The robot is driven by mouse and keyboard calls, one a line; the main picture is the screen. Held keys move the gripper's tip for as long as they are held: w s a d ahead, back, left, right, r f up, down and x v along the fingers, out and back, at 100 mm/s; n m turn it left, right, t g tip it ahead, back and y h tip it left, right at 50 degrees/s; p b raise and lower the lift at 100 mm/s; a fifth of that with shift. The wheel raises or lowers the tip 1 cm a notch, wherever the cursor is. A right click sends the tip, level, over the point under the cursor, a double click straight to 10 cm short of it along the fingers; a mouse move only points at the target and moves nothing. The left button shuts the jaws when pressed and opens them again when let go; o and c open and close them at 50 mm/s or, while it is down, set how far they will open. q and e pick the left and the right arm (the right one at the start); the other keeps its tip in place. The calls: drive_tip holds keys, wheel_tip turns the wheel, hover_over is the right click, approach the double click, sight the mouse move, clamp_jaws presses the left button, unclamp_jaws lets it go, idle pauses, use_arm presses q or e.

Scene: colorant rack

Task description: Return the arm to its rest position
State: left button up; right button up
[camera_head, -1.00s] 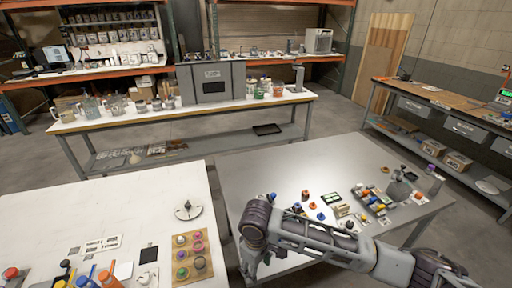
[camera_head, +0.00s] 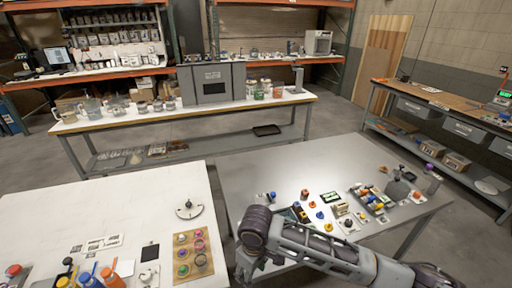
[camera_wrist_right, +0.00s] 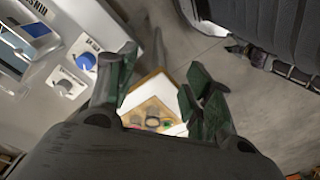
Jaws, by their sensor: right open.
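My right arm (camera_head: 310,243) reaches in from the lower right of the head view, over the front of the grey table (camera_head: 260,175). It bends near the table's left corner and its end points down toward the gap between the tables. In the right wrist view my right gripper (camera_wrist_right: 160,92) has its two dark green fingers spread apart, with nothing between them. A wooden board with round pieces (camera_wrist_right: 152,112) shows beyond and below the fingers. My left gripper is not in view.
The white table (camera_head: 100,200) at left carries a board of coloured knobs (camera_head: 190,257) and orange bottles (camera_head: 110,278). Several small coloured parts and a colour rack (camera_head: 372,198) stand on the grey table behind my arm. Its far left part is clear.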

drive_tip(key=s+d+f+m+t, duration=0.2)
drive_tip(key=s+d+m, duration=0.2)
drive_tip(key=d, duration=0.8)
drive_tip(key=s+d+f+m+t, duration=0.1)
drive_tip(key=s+d+m, duration=0.35)
drive_tip(key=d, duration=0.75)
wheel_tip(320, 180, down, 33)
drive_tip(key=s, duration=0.2)
drive_tip(key=s+d+f+g, duration=0.1)
drive_tip(key=s+d+f, duration=0.1)
drive_tip(key=s+f, duration=0.8)
drive_tip(key=s+d+f+g, duration=0.1)
drive_tip(key=s+d+f, duration=0.1)
drive_tip(key=s+f, duration=0.8)
drive_tip(key=shift+s+f+h, duration=0.3)
drive_tip(key=shift+s+h, duration=0.1)
drive_tip(key=shift+s, duration=0.85)
